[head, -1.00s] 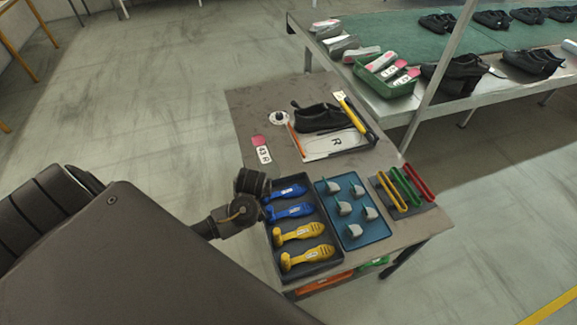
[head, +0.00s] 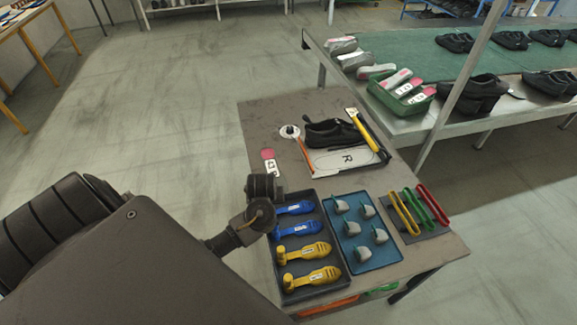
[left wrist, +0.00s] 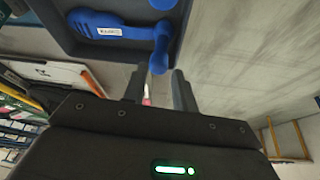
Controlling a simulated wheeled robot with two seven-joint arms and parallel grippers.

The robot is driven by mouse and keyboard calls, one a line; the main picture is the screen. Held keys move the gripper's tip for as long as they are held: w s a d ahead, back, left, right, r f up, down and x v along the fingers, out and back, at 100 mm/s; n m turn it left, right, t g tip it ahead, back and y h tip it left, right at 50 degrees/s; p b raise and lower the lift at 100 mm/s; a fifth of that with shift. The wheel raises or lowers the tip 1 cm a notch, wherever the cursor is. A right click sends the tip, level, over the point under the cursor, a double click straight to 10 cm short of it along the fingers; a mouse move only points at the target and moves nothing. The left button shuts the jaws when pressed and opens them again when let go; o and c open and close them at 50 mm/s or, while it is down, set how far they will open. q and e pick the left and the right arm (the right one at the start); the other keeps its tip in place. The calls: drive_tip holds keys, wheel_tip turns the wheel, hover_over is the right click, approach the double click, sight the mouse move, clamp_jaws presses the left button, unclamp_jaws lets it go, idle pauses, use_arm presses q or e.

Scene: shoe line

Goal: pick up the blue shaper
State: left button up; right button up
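Two blue shapers lie in the dark tray (head: 334,270), a far one (head: 296,208) and a nearer one (head: 297,230). My left arm reaches the tray's left edge in the head view; its fingers cannot be made out there. In the left wrist view my left gripper (left wrist: 159,78) is open and empty. The knobbed end of a labelled blue shaper (left wrist: 110,27) lies just beyond its fingertips, roughly in line with the gap. Part of another blue piece (left wrist: 163,4) shows at the top edge. My right gripper is not in view.
Two yellow shapers (head: 305,253) share the tray. A blue tray (head: 350,228) with grey pieces stands to its right, then coloured strap-like pieces (head: 420,208). A black shoe (head: 331,132) lies farther back on the table (head: 225,150). A green-topped bench (head: 405,50) stands behind.

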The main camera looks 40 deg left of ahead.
use_arm(q)
drive_tip(key=b+x, duration=0.1)
drive_tip(key=x, duration=0.1)
drive_tip(key=b+x, duration=0.1)
drive_tip(key=x, duration=0.1)
drive_tip(key=shift+d+f, duration=0.15)
drive_tip(key=shift+d, duration=0.1)
drive_tip(key=shift+w+a+f, duration=0.1)
drive_tip(key=shift+w+f, duration=0.1)
drive_tip(key=shift+f, duration=0.15)
drive_tip(key=shift+s+r, duration=0.1)
clamp_jaws()
